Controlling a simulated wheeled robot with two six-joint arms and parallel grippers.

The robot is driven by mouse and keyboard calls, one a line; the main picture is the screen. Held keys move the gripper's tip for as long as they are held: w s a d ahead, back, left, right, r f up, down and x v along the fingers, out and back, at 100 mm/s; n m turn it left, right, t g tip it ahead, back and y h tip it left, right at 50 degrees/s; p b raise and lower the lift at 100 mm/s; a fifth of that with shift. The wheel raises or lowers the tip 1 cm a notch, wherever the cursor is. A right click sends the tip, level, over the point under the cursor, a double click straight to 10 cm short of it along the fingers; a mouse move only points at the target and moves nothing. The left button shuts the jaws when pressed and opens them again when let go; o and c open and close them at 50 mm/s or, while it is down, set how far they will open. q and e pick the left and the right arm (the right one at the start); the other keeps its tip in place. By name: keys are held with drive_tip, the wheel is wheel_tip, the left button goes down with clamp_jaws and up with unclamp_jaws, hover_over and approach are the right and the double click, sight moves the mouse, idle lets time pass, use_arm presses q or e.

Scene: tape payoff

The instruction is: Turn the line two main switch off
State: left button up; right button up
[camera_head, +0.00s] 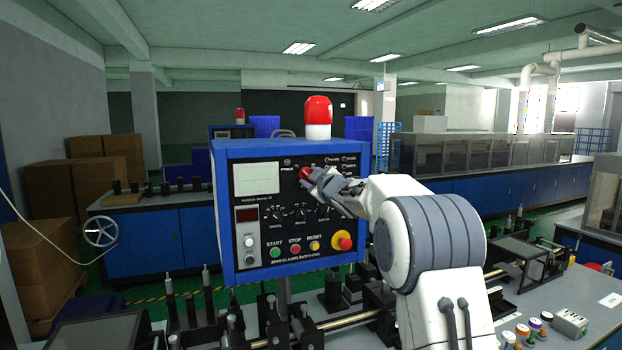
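A blue control box (228,205) with a black front panel stands in the middle of the head view, with a red beacon on top. A red knob (304,173), which looks like its main switch, shows at the panel's upper middle. My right gripper (313,179) is at this knob, its fingers beside or touching it. The fingers overlap the knob and hide part of the panel, so I cannot tell whether they are closed on it. The knob's setting cannot be read. My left gripper is not in view.
Below are small black selectors (300,212), START, STOP and RESET buttons (295,249) and a red emergency stop (342,241) close under my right arm. A machine bench with rods and posts (230,325) lies in front. Another box with a red beacon (239,116) stands behind.

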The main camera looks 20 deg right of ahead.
drive_tip(key=s+b, duration=0.3)
drive_tip(key=s, duration=0.7)
drive_tip(key=shift+s+d+b, duration=0.2)
drive_tip(key=shift+s+b, duration=0.05)
drive_tip(key=shift+b, duration=0.1)
drive_tip(key=shift+a, duration=0.1)
